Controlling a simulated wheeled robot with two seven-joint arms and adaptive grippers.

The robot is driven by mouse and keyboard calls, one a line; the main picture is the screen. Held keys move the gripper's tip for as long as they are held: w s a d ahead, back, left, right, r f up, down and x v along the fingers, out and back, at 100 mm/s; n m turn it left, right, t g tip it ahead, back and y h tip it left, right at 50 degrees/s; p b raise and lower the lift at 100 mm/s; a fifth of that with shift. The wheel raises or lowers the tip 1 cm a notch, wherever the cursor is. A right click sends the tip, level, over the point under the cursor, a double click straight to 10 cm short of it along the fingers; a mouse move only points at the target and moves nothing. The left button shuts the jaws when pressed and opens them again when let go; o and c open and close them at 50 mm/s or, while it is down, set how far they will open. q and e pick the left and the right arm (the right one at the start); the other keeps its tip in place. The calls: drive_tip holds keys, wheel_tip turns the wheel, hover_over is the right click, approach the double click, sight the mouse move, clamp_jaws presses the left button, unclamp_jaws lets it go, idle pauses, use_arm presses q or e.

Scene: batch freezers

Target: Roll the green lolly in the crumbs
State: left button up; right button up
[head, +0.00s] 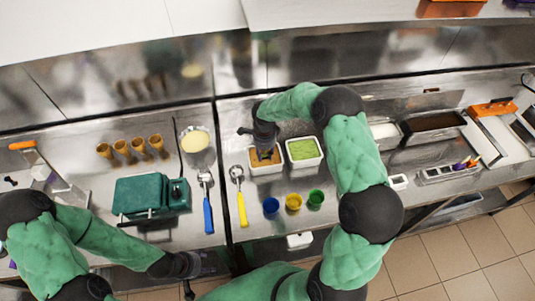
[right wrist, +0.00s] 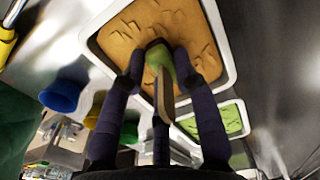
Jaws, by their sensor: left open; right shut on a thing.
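The crumbs are orange-brown and fill a white tub (head: 281,169), which also fills the top of the right wrist view (right wrist: 226,75). My right gripper (head: 264,152) is over this tub, fingers pointing down. In the right wrist view it (right wrist: 165,85) is shut on the green lolly (right wrist: 158,57), whose pale stick (right wrist: 167,97) points back between the fingers. The lolly's head is at the crumbs; whether it touches them I cannot tell. Fingers hide part of it, and my arm hides it in the head view. My left gripper (head: 200,264) is open and empty near the counter's front edge.
A white tub of green filling (head: 304,149) stands right beside the crumbs. Blue (head: 271,206), yellow (head: 293,202) and green (head: 315,199) cups stand in front. Blue-handled (head: 207,215) and yellow-handled (head: 242,209) scoops, a green machine (head: 150,195) and several cones (head: 139,145) are left.

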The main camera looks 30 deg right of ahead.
drive_tip(key=shift+w+a+b, duration=0.15)
drive_tip(key=shift+a+b, duration=0.15)
drive_tip(key=shift+a, duration=0.4)
drive_tip(key=shift+s+d+b, duration=0.2)
drive_tip(key=shift+d+b, duration=0.05)
drive_tip(key=shift+d, duration=0.55)
drive_tip(key=shift+s+d+b, duration=0.2)
drive_tip(key=shift+d+b, duration=0.05)
drive_tip(key=shift+d, duration=0.55)
drive_tip(key=shift+w+a+b, duration=0.2)
drive_tip(key=shift+a+b, duration=0.15)
drive_tip(key=shift+a, duration=0.45)
drive_tip(key=shift+r, duration=0.1)
drive_tip(key=shift+r+p, duration=1.3)
drive_tip(key=shift+r, duration=1.5)
wheel_tip(320, 180, up, 5)
drive_tip(key=shift+p, duration=1.1)
